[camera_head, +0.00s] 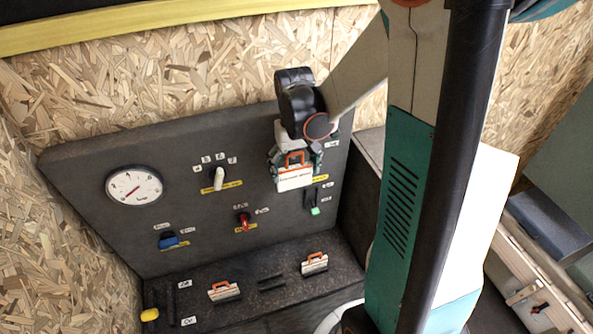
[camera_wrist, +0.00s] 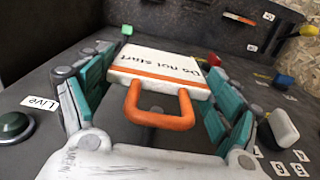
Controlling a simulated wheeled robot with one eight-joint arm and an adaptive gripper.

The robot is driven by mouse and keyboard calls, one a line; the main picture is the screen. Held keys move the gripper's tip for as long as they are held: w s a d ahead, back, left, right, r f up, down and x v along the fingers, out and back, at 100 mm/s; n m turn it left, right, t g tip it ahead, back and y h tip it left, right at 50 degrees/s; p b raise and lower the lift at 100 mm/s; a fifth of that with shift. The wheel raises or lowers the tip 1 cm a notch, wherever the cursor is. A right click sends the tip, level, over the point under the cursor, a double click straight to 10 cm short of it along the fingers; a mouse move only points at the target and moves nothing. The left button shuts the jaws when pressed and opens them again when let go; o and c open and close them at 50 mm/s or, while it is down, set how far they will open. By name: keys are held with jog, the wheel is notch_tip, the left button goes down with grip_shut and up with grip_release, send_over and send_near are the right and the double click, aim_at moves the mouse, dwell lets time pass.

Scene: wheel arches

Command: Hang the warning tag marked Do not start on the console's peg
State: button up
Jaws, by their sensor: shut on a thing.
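The warning tag (camera_wrist: 160,68) is a white plate with an orange stripe and an orange loop handle; "Do not start" reads on it in the wrist view. My gripper (camera_wrist: 158,88) is shut on it, with teal fingers along its two sides and the loop towards the wrist camera. In the head view, my gripper (camera_head: 296,156) holds the tag (camera_head: 295,180) in front of the upper right of the dark console panel (camera_head: 110,245). The loop is at the tag's top. I cannot make out the peg in either view; the gripper covers that part of the panel.
Two similar tags, one left (camera_head: 224,292) and one right (camera_head: 314,265), stand on the console's ledge, with dark slots between them. The panel carries a round gauge (camera_head: 134,186), a white knob (camera_head: 218,179), a red switch (camera_head: 243,220), a blue knob (camera_head: 168,241) and a green switch (camera_head: 315,211).

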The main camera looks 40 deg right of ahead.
jog(key=w, duration=0.2)
jog(key=b, duration=0.1)
jog(key=shift+w+d+f, duration=0.35)
jog(key=shift+w+d, duration=0.05)
jog(key=shift+w, duration=0.15)
dwell(0.6)
jog(key=o, duration=1)
jog(key=shift+r, duration=0.1)
jog(key=r, duration=1.1)
jog(key=shift+s+r, duration=0.15)
jog(key=shift+s, duration=0.2)
jog(key=shift+w+r, duration=0.1)
jog(key=shift+r, duration=0.15)
